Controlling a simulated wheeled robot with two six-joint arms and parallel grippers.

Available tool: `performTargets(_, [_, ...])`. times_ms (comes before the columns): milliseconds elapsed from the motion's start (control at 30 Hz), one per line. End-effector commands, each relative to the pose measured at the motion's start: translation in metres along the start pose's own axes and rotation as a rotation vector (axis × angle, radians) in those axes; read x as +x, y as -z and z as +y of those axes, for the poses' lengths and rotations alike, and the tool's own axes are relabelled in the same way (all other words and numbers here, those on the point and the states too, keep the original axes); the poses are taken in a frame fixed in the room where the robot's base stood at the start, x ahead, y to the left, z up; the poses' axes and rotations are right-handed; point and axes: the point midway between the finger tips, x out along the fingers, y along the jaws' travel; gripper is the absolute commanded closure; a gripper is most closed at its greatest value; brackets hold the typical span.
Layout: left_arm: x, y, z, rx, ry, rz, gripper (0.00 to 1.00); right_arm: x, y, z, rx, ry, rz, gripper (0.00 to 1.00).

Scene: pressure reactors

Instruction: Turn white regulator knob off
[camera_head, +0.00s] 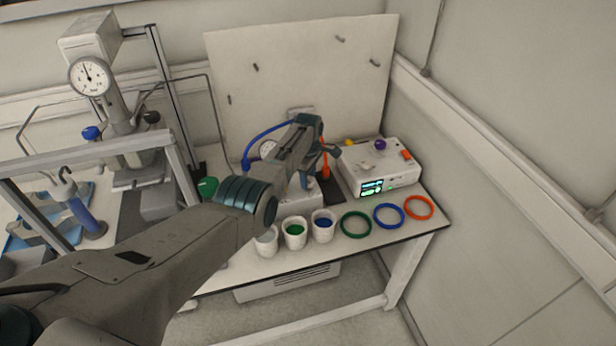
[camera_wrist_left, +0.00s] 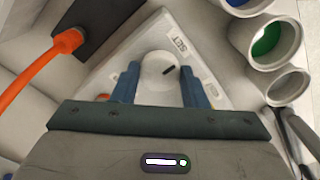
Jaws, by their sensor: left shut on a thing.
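The white regulator knob (camera_wrist_left: 158,72) is a round white dial with a short black mark. It sits on a white panel (camera_wrist_left: 100,85) marked SET in the left wrist view. My left gripper (camera_wrist_left: 160,87) has its blue fingers on either side of the knob and is shut on it. The black mark is tilted, its right end slightly higher. In the head view, my left forearm and wrist reach over the bench and hide the knob. My right gripper is in neither view.
White cups (camera_head: 295,232) with coloured insides stand at the bench's front. Coloured rings (camera_head: 388,215) lie right of them. A white box with a lit display (camera_head: 372,188) stands behind the rings. An orange cable (camera_wrist_left: 45,65) runs left of the knob.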

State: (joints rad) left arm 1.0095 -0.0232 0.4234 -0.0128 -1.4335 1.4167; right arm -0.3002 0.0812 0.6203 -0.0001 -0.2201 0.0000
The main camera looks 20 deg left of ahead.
Motion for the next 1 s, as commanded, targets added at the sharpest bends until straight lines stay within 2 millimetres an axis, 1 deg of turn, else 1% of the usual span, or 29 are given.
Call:
performTargets(67, [-0.004, 0.001, 0.002, -0.001, -0.007, 0.002, 0.83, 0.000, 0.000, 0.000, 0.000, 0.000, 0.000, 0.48])
performTargets(100, [-0.004, 0.001, 0.002, -0.001, -0.007, 0.002, 0.53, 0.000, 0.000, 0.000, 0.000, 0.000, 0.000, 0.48])
performTargets(167, [-0.003, 0.001, 0.002, -0.001, -0.006, 0.002, 0.41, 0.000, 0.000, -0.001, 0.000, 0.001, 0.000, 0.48])
performTargets(200, [-0.003, 0.001, 0.002, -0.001, -0.006, 0.001, 0.39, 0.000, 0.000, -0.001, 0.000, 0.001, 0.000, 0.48])
performTargets(433, [-0.001, 0.000, 0.001, 0.000, -0.002, 0.000, 0.39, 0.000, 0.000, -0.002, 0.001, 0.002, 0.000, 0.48])
performTargets(567, [-0.006, 0.000, 0.001, 0.001, -0.002, 0.000, 0.39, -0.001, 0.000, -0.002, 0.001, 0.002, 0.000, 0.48])
performTargets(667, [-0.016, 0.000, 0.001, 0.001, -0.003, 0.000, 0.39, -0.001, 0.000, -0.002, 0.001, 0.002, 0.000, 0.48])
performTargets(767, [-0.032, 0.000, 0.001, 0.001, -0.006, 0.001, 0.39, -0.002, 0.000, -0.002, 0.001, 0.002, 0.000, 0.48])
performTargets(1000, [-0.076, 0.001, 0.002, 0.000, -0.008, 0.001, 0.39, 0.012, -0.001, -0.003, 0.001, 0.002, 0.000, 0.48])
